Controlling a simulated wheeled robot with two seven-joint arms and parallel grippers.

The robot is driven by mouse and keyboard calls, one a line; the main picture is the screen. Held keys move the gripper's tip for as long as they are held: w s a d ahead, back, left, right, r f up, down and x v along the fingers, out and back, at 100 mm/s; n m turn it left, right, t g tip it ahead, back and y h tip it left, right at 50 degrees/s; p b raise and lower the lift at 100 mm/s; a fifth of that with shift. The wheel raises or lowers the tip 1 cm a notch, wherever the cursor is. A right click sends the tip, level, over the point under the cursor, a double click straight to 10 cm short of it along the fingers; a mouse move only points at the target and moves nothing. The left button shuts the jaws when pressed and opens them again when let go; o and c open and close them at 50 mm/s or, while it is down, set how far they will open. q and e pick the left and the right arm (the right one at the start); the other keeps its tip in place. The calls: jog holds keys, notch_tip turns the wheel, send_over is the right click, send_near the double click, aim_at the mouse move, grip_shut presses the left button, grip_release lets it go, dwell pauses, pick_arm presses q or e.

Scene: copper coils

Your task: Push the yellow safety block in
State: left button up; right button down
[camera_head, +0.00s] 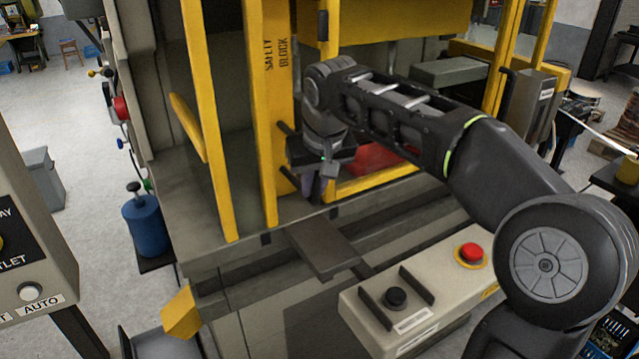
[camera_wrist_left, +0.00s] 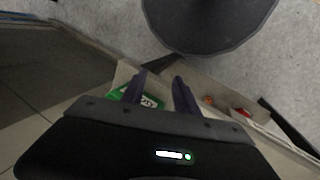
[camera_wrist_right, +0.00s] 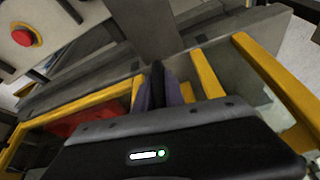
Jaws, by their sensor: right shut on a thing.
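The yellow safety block (camera_head: 265,120), lettered SAFETY BLOCK, stands upright at the front of the press opening. Black handles (camera_head: 288,130) stick out from its right side. My right gripper (camera_head: 314,190) is low beside it, pointing down, and its arm hides part of the opening. In the right wrist view its purple fingers (camera_wrist_right: 158,82) are close together with a dark, narrow piece between them, apparently a handle of the block. In the left wrist view my left gripper (camera_wrist_left: 160,84) has its fingers apart, with nothing seen between them; the head view does not show it.
A control box with a red button (camera_head: 471,253) stands front right, below my right arm. A grey ledge plate (camera_head: 322,250) juts from the press table. A yellow bar (camera_head: 208,120) stands left of the block. A blue canister (camera_head: 147,225) is at the left.

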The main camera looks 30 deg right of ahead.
jog(key=shift+w+r, duration=0.15)
jog(key=c, duration=1.9)
grip_release()
jog(key=o, duration=0.5)
jog(key=shift+w, duration=0.2)
jog(key=shift+s, duration=0.15)
jog(key=shift+s+r, duration=0.1)
jog(key=shift+r, duration=0.15)
jog(key=v, duration=0.7)
jog(key=shift+b, duration=0.3)
jog(key=shift+s, duration=0.1)
jog(key=shift+f, duration=0.1)
